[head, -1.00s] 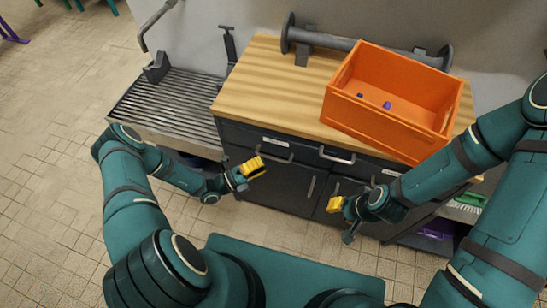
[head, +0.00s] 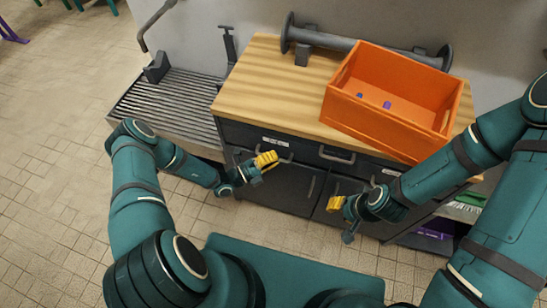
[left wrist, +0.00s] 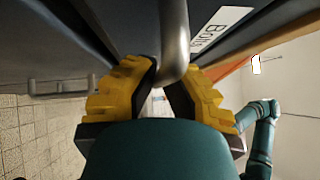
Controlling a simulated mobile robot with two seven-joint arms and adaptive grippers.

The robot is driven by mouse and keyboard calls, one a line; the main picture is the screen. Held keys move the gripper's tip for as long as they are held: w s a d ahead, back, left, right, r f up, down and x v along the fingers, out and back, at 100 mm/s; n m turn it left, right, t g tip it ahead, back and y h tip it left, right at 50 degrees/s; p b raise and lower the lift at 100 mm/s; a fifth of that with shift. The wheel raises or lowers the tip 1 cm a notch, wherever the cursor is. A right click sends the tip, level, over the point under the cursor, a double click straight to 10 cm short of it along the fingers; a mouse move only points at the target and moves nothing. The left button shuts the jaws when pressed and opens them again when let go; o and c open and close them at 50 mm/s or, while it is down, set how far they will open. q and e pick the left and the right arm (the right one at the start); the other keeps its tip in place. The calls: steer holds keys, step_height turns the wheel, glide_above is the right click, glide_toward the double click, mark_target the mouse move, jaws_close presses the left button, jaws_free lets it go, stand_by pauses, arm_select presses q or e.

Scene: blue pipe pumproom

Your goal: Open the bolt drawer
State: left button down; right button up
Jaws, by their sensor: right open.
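The bolt drawer (head: 238,133) is the left one in the dark cabinet's top row and looks shut. Its white label (left wrist: 220,27) reads partly "Bolts" in the left wrist view. My left gripper (head: 268,160), with yellow fingers, is at this drawer's handle. In the left wrist view the grey bar handle (left wrist: 174,38) runs down to between the fingertips of the left gripper (left wrist: 166,80). The tips lie close on both sides; I cannot tell whether they press on it. My right gripper (head: 337,207) is open and empty, in front of the lower cabinet door.
An orange crate (head: 350,118) with small purple items stands on the wooden worktop (head: 262,75). A middle drawer handle (head: 337,155) is right of the left gripper. A slatted metal bench (head: 165,100) adjoins on the left. The tiled floor at left is clear.

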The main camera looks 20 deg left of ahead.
arm_select(q)
steer(key=s+p, duration=0.1)
steer(key=s, duration=2.5)
steer(key=shift+s+a, duration=0.15)
steer(key=shift+a, duration=0.2)
steer(key=c, duration=1)
jaws_free()
